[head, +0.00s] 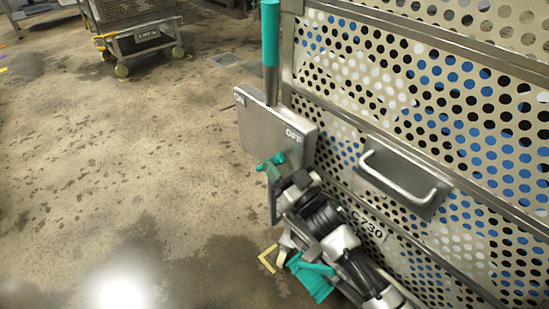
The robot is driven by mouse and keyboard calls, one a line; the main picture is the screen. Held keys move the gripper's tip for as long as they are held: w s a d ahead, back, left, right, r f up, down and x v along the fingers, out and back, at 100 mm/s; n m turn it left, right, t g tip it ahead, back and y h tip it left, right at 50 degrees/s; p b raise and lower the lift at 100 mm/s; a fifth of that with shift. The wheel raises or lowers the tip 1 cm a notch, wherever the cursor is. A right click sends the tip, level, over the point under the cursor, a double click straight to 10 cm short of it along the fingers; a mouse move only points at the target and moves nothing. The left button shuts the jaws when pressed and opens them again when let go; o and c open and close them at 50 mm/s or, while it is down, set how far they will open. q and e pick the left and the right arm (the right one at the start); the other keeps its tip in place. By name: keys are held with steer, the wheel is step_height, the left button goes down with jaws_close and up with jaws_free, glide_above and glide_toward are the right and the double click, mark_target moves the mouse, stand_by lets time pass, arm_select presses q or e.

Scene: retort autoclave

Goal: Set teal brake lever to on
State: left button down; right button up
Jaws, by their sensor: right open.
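The brake lever (270,35) has a teal grip on a metal shaft. It stands about upright at the near corner of a perforated metal cart (420,100). Its shaft goes down behind the top edge of a grey plate (275,128) marked ON at the left and OFF at the right. The lever shows between the two marks; its exact setting is hard to tell. My right gripper (270,166), with teal fingertips, is open and empty in front of the plate's lower edge, well below the teal grip. My left gripper is out of view.
The cart has a bar handle (398,178) on its side, right of my right arm, and a label ending in 30. Blue shows through its holes. Another wheeled cart (140,38) stands at the back left. The stained floor (120,165) at the left is clear.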

steer(key=shift+x, duration=0.85)
steer(key=shift+c, duration=0.4)
jaws_close()
